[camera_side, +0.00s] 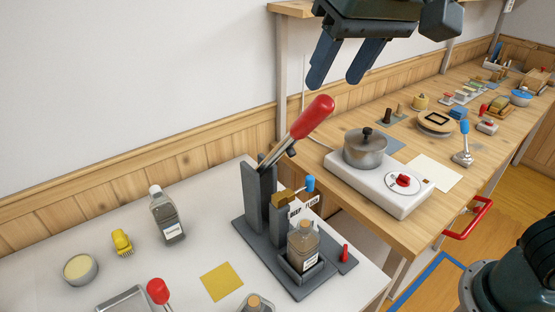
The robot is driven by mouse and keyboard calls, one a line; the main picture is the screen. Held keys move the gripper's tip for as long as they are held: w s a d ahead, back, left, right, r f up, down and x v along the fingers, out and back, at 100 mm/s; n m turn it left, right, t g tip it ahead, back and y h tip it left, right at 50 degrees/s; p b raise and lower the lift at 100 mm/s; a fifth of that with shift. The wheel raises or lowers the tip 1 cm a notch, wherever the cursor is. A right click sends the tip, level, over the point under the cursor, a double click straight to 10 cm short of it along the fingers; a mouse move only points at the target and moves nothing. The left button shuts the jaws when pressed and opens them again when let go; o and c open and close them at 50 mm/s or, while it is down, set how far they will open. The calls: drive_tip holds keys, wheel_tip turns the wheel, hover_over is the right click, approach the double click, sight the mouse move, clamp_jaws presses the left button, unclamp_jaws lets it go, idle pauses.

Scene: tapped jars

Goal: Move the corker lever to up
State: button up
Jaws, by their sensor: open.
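The corker (261,205) is a dark grey stand on the white table. Its lever (312,118) has a red grip on a metal rod and tilts up to the right from the top of the post. A bottle (303,243) with a cork-coloured top stands in the holder at the corker's front. My gripper (340,80) is open and empty, above and slightly right of the lever's red grip, with its two dark blue fingers pointing down. The fingers look apart from the grip; the exact gap in depth is hard to tell.
A grey bottle (167,214), a yellow brush (121,242), a round tin (80,268) and a yellow square (221,281) lie left of the corker. A hotplate (378,186) with a pot (366,148) stands on the wooden bench to the right. A shelf post (283,80) rises behind.

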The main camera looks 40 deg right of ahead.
sight(311, 131)
drive_tip(key=shift+x, duration=4.85)
drive_tip(key=shift+c, duration=0.2)
clamp_jaws()
